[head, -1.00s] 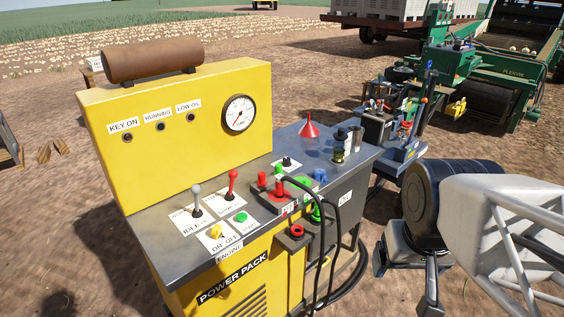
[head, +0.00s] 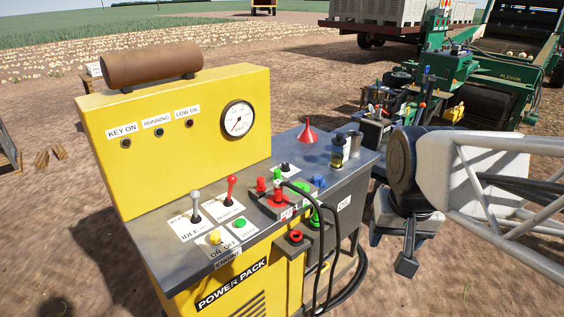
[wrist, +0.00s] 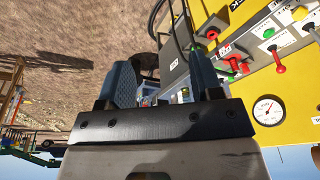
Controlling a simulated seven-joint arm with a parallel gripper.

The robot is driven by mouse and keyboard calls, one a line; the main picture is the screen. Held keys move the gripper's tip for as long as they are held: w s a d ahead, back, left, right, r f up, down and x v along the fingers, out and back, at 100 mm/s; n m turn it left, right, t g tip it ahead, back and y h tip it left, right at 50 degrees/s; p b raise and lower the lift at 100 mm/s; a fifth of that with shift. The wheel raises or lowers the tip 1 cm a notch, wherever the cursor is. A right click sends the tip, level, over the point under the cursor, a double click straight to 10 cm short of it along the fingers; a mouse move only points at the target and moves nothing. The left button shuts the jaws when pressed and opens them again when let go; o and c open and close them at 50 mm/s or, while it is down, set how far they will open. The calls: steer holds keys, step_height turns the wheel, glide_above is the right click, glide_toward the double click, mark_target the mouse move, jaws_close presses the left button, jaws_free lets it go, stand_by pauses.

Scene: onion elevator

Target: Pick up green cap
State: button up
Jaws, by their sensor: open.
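A green round cap-like piece (head: 302,187) sits on the right part of the power pack's top, beside red fittings (head: 277,197). Another green piece (head: 317,216) hangs lower at the front, partly behind black hoses. I cannot tell for certain which of these is the green cap. In the wrist view a green piece (wrist: 231,63) shows just right of the right finger. My gripper (head: 395,248) is open and empty, pointing down, to the right of the power pack and apart from it. Its two fingers also show in the wrist view (wrist: 164,84).
The yellow power pack (head: 190,110) has levers, buttons and a gauge (head: 238,118). A red funnel (head: 307,138), small bottles (head: 338,152) and a blue cap (head: 319,181) stand at its right end. Black hoses (head: 336,235) loop at the front. Bare soil lies right of it.

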steer(key=w+a+r+m, duration=0.1)
steer(key=w+a+m, duration=0.1)
steer(key=w, duration=0.6)
steer(key=w+a+r+m, duration=0.1)
steer(key=w+a, duration=0.1)
steer(key=w, duration=0.7)
steer(key=m+g, duration=0.2)
steer(key=m, duration=0.7)
glide_above(277, 170)
steer(key=f, duration=1.9)
steer(key=shift+s+d+f, duration=0.2)
steer(key=shift+s+d, duration=0.1)
steer(key=shift+s, duration=0.1)
steer(key=shift+w+a+f, duration=0.3)
steer(key=shift+w+f, duration=0.05)
steer(key=shift+f, duration=0.1)
steer(key=shift+f, duration=0.1)
steer(key=shift+f, duration=1.2)
steer(key=shift+f, duration=0.1)
